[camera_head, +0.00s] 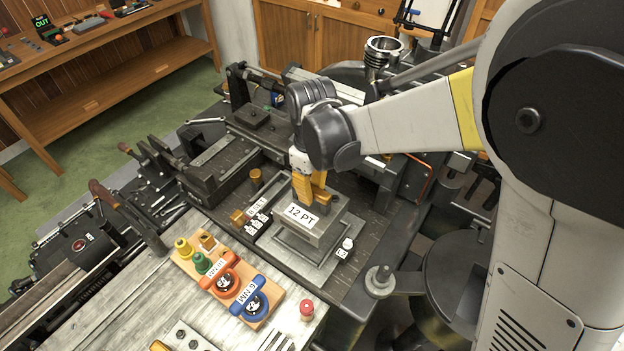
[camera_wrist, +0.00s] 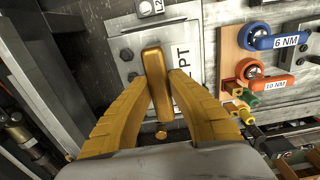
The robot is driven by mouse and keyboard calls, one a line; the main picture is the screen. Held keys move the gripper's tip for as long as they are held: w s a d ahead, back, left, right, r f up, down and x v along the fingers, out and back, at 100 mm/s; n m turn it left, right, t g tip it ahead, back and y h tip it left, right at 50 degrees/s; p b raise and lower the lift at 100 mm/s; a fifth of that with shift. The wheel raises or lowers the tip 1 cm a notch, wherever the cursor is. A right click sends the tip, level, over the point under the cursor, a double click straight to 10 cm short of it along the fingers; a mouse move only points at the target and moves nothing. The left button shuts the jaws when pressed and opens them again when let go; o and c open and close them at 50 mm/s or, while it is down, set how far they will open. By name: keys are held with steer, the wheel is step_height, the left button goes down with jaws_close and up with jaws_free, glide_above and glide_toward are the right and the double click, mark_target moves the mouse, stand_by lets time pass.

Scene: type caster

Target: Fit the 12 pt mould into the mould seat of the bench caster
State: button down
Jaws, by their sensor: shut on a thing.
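The 12 pt mould (camera_head: 318,228) is a grey block with a white "12 PT" label, under my gripper on the bench caster. Its lower part is at a stepped grey plate, the mould seat (camera_head: 287,247); I cannot tell whether it is fully down in it. My gripper (camera_head: 309,190) has yellow fingers and comes from above. In the wrist view, my gripper (camera_wrist: 159,84) is shut on the mould's upright gold handle (camera_wrist: 155,65), one finger on each side. Part of the label shows beside the handle. The mould's far side is hidden.
A wooden rack (camera_head: 255,317) with an orange 10 NM and a blue 6 NM tool (camera_head: 252,298) stands front left. A red knob (camera_head: 306,308) is on the bench. A small brass knob (camera_head: 238,218) and a bolt (camera_head: 347,244) flank the seat. Caster machinery crowds behind.

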mark_target(312, 207)
steer(key=shift+w+f, duration=0.15)
steer(key=shift+f, duration=0.35)
steer(key=shift+f+b, duration=2.6)
steer(key=shift+f, duration=0.25)
steer(key=shift+f+b, duration=1.1)
steer(key=shift+b, duration=0.05)
stand_by(0.4)
steer(key=c, duration=1.3)
jaws_free()
step_height(312, 207, up, 12)
steer(key=shift+d, duration=0.2)
